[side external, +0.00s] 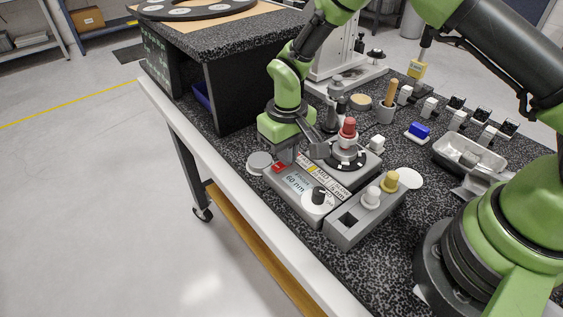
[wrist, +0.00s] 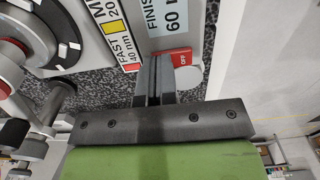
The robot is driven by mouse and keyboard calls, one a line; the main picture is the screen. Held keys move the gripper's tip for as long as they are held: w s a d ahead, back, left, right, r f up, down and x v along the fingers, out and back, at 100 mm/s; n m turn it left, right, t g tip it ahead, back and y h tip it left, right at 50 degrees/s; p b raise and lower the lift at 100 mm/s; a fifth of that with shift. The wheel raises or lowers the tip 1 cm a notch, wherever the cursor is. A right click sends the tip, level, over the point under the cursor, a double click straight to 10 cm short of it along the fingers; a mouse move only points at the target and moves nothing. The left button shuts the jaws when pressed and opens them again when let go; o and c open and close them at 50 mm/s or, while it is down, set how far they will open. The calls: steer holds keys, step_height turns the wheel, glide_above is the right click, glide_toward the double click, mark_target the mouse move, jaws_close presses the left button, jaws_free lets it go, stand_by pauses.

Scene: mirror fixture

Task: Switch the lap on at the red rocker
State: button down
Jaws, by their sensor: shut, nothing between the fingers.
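The red rocker (side external: 279,168) is at the left end of the grey lap control box (side external: 292,203). In the wrist view the rocker (wrist: 182,58) shows the word OFF, and my fingers hide part of it. My gripper (side external: 287,158) is shut and empty, pointing down at the rocker end of the box. In the wrist view the closed fingertips (wrist: 154,62) overlap the rocker's edge. I cannot tell whether they touch it. The dark round lap plate (side external: 346,157) sits behind the box with a red-topped post (side external: 348,130) above it.
A small round grey lid (side external: 260,163) lies left of the box. A grey holder with white (side external: 371,197) and yellow (side external: 390,181) knobs stands at its right. A metal tray (side external: 468,155) is farther right. The bench's white front edge (side external: 215,165) is close by.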

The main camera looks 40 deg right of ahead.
steer(key=shift+r, duration=3.5)
step_height(320, 180, up, 10)
steer(key=s+d+m+t, duration=0.1)
steer(key=s+d+t, duration=0.1)
steer(key=s, duration=0.1)
steer(key=s+d+r+m+t+y, duration=0.1)
steer(key=s+r+t, duration=0.1)
steer(key=s+r, duration=0.3)
steer(key=s+d+r+m+t+y, duration=0.1)
steer(key=s+r, duration=0.4)
steer(key=s, duration=0.8)
steer(key=shift+s+d+m+t, duration=0.15)
steer(key=shift+d+m+t, duration=0.35)
steer(key=shift+d+t, duration=0.45)
